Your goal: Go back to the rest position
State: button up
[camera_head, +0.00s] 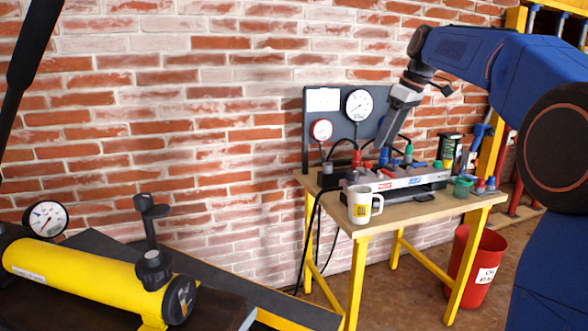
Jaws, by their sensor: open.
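My blue arm reaches in from the right side of the head view. My gripper (386,138) hangs at its end, pointing down and slightly left over the back of the wooden table (400,213). It is open and I see nothing held in it. It overlaps the grey gauge panel (342,98) and the test unit (405,184) with red, blue and green fittings in the picture. I cannot tell whether its fingertips touch any fitting, as they are small and partly merge with the parts behind.
A white mug (359,208) stands at the table's front left. A small green cup (462,188) stands at its right. A red bin (478,262) is on the floor at right. A yellow cylinder pump (85,277) lies at front left. The brick wall (190,120) closes the back.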

jog(key=s+f+m+t+h, duration=0.1)
jog(key=s+f+m, duration=0.3)
jog(key=s, duration=0.8)
jog(key=s+f+m+h, duration=0.1)
jog(key=s+f+m, duration=0.1)
jog(key=s+f, duration=0.75)
jog(key=s+f+m, duration=0.1)
jog(key=s+f, duration=0.6)
jog(key=s, duration=0.3)
jog(key=s+d+f+m+t+h, duration=0.1)
jog(key=s+f+m, duration=0.1)
jog(key=s+f, duration=0.6)
jog(key=shift+s+d+f, duration=0.15)
jog(key=shift+s+f, duration=0.05)
jog(key=shift+s, duration=1)
